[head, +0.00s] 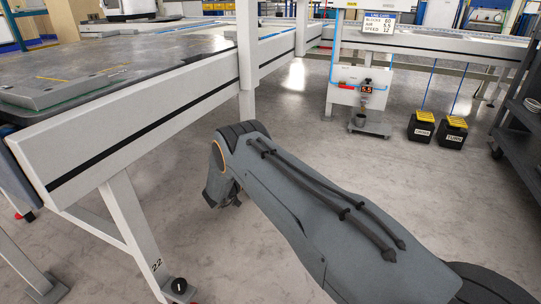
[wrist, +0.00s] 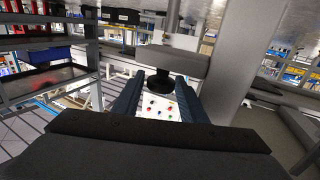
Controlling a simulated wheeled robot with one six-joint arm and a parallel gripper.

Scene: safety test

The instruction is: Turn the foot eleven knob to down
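In the wrist view my gripper (wrist: 159,78) is open, with one dark finger on each side. A black round part (wrist: 160,83) at the end of a pale grey bar shows between or beyond the fingers; I cannot tell whether they touch it. No label shows on it, so I cannot tell if it is the foot eleven knob. In the head view my arm bends down beside the bench, and its fingertips are not clear. A bench leg marked 22 (head: 157,265) ends in a dark foot (head: 179,287) with a small white mark on top.
The grey bench (head: 150,125) stands close on the left. Two black boxes with yellow tops (head: 421,128) stand on the floor at right, beside a dark shelf rack (head: 520,115). Open floor lies between.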

